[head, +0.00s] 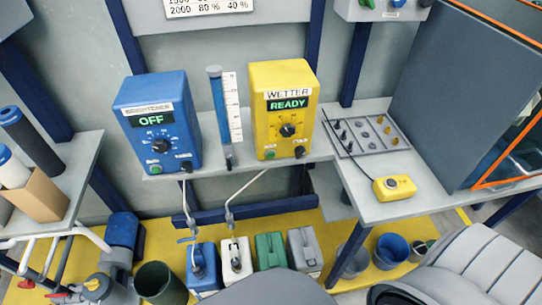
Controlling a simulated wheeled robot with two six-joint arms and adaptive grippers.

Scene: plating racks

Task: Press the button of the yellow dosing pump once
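The yellow dosing pump (283,108) stands on a grey shelf (222,166) at the back, right of the middle. Its label reads WETTER and its green display reads READY. Its front carries a dark round dial, a small green button (269,154) at the lower left and a dark knob (300,151) at the lower right. Nothing covers its front. Neither of my grippers shows in the head view.
A blue pump (157,122) with an OFF display stands left of it, with a blue-filled level tube (220,115) between them. A grey side table (420,205) at right holds a yellow box with a button (395,187). Several canisters stand below.

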